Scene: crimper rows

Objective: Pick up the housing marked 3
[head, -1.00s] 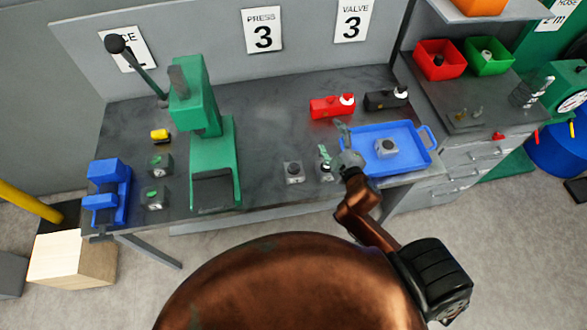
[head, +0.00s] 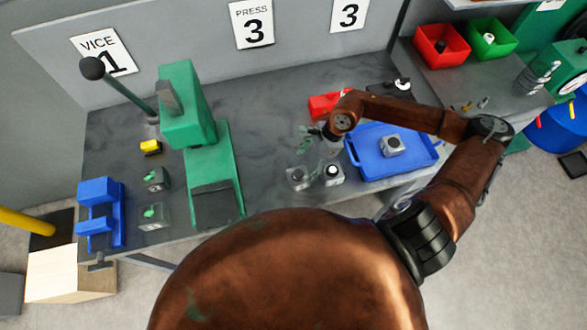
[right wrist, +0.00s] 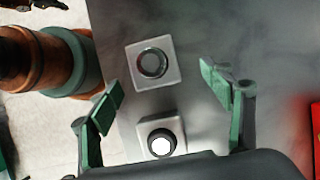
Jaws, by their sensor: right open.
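Two grey square housings with round tops stand near the bench's front edge: one with a dark top (head: 298,178) and, to its right, one with a white centre (head: 333,174). I cannot read a number on either. My right gripper (head: 308,140) is open and empty, just beyond them in the head view. In the right wrist view its spread fingers (right wrist: 162,85) are on either side of the dark-topped housing (right wrist: 152,64) and the white-centred housing (right wrist: 161,138), apart from both. Another grey housing (head: 391,145) sits in the blue tray (head: 366,176). My left gripper is out of view.
A green press (head: 188,125) stands left of the housings. Two green-topped blocks (head: 154,215) and a blue vice (head: 100,212) are farther left. Bare bench lies between press and red block.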

